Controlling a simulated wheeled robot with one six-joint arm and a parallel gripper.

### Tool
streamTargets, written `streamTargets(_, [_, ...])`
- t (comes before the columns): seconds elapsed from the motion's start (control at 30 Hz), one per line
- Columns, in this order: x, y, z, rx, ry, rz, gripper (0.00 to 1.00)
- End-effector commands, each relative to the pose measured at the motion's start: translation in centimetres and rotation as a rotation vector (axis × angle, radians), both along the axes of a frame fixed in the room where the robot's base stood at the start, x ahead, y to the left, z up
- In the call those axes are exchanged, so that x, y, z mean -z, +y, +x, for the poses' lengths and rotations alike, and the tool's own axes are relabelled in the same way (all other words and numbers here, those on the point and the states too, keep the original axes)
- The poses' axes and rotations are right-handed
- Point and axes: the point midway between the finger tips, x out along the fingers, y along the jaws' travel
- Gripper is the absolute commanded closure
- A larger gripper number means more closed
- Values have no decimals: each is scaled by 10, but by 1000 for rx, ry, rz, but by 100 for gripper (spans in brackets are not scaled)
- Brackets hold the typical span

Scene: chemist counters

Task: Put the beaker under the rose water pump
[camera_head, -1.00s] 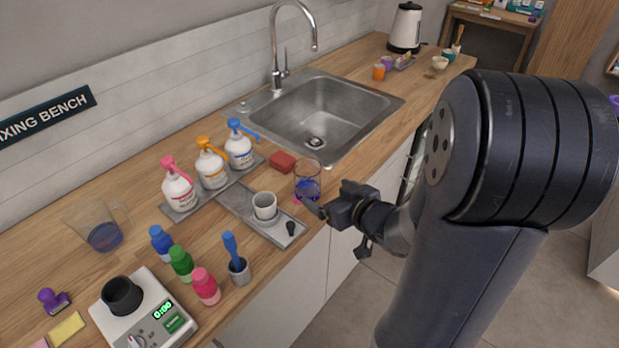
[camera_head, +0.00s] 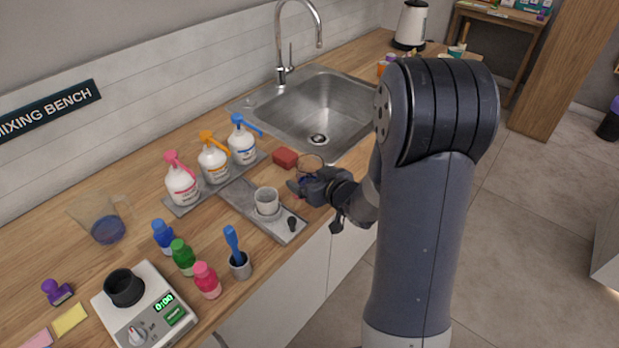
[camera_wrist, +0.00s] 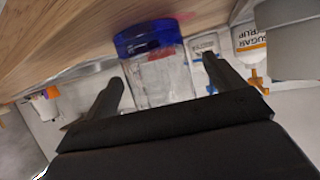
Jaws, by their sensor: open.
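A clear glass beaker (camera_head: 311,161) with a blue base stands on the counter, partly hidden behind my gripper (camera_head: 299,187). The wrist view shows the beaker (camera_wrist: 160,75) between my two open fingers, one on each side; I cannot tell whether they touch it. Three white pump bottles stand in a row on a grey tray: one with a pink pump (camera_head: 181,184), one with an orange pump (camera_head: 214,163) and one with a blue pump (camera_head: 242,145). The orange one reads "sugar syrup" in the wrist view (camera_wrist: 250,38). The pink one's label is too small to read.
A red block (camera_head: 285,158) lies beside the beaker. The sink (camera_head: 345,105) is behind. A jug (camera_head: 105,225), small bottles and a scale (camera_head: 145,312) are at the left.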

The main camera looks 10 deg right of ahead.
Motion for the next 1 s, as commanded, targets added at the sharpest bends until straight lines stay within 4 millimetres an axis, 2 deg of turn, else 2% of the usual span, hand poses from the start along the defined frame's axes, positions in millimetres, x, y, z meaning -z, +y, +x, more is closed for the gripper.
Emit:
streamTargets(0.33, [3, 2, 6, 1, -1, 1, 11])
streamTargets(1.0, [2, 2, 6, 1, -2, 1, 66])
